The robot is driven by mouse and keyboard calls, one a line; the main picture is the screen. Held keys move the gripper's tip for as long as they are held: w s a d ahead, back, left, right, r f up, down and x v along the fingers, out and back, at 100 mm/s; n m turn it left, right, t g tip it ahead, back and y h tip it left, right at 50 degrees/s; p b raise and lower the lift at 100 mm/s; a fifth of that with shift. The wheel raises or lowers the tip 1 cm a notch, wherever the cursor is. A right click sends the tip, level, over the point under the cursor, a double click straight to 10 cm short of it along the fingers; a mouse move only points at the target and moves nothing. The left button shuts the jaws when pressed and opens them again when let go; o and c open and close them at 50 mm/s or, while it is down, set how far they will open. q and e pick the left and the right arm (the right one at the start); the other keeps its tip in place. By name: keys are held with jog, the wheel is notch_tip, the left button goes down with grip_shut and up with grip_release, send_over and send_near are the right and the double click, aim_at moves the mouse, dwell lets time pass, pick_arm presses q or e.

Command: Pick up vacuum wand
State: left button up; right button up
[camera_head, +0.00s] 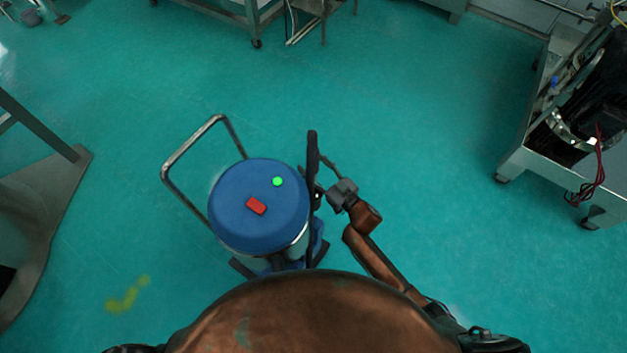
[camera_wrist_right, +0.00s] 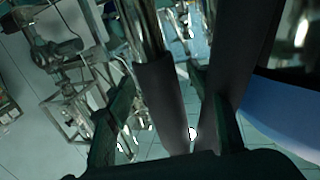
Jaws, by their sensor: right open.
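The vacuum wand (camera_head: 312,155) is a long dark piece standing roughly upright against the right side of the blue-topped vacuum (camera_head: 258,222). My right gripper (camera_head: 319,187) is beside the wand, close to its upper part. In the right wrist view, a dark sleeve of the wand (camera_wrist_right: 164,98) with a shiny metal tube above it stands between the dark fingers of my open right gripper (camera_wrist_right: 165,115). Whether the fingers touch it cannot be told. Another broad black piece stands close on its right. My left gripper is not in view.
The vacuum has a red switch, a green light and a bent metal handle (camera_head: 190,141) on its left. A metal machine frame (camera_head: 520,162) stands at the right, and a grey metal stand (camera_head: 62,180) at the left. The green floor between is mostly clear.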

jog(key=shift+c, duration=0.4)
jog(key=c, duration=1.1)
jog(key=shift+r, duration=0.1)
jog(key=shift+c, duration=0.4)
jog(key=shift+r, duration=0.1)
